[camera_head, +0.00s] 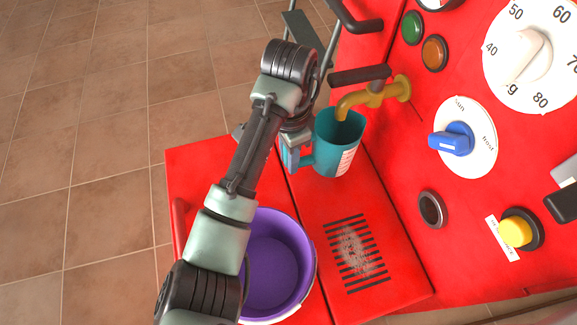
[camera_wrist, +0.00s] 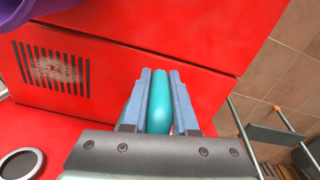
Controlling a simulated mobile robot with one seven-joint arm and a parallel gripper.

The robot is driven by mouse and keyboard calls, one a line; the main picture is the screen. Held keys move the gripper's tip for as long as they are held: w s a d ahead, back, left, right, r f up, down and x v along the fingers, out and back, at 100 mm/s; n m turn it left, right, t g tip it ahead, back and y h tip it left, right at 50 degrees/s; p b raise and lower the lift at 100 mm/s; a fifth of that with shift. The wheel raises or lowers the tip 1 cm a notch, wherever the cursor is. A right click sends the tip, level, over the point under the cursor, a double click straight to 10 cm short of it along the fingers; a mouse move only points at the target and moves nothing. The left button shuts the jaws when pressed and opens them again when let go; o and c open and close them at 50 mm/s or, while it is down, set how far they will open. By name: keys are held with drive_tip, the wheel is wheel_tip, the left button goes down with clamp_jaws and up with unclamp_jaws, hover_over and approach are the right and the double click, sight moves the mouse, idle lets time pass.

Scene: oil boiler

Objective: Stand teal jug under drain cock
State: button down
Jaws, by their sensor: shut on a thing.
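The teal jug (camera_head: 333,150) stands upright on the red boiler ledge in the head view, with its open mouth beneath the spout of the brass drain cock (camera_head: 372,95). The cock has a dark lever handle (camera_head: 360,75). My gripper (camera_head: 298,157) is at the jug's left side, shut on its handle. In the wrist view the two blue-grey fingers (camera_wrist: 158,105) close around the teal handle (camera_wrist: 160,100). The rest of the jug is hidden in that view. I cannot tell whether the jug's base touches the ledge.
A purple bucket (camera_head: 275,262) stands to the lower left, partly behind my arm. A slotted grille (camera_head: 352,252) with pale residue lies on the ledge. The red panel carries a blue knob (camera_head: 451,142), a white dial (camera_head: 530,55) and a yellow button (camera_head: 515,231). A stepladder (camera_head: 303,32) stands behind.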

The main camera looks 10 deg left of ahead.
wheel_tip(320, 180, down, 4)
drive_tip(key=shift+r+b, duration=0.25)
drive_tip(key=shift+b, duration=0.95)
drive_tip(key=shift+r, duration=0.1)
drive_tip(key=c, duration=0.7)
unclamp_jaws()
wheel_tip(320, 180, up, 12)
drive_tip(key=p, duration=0.9)
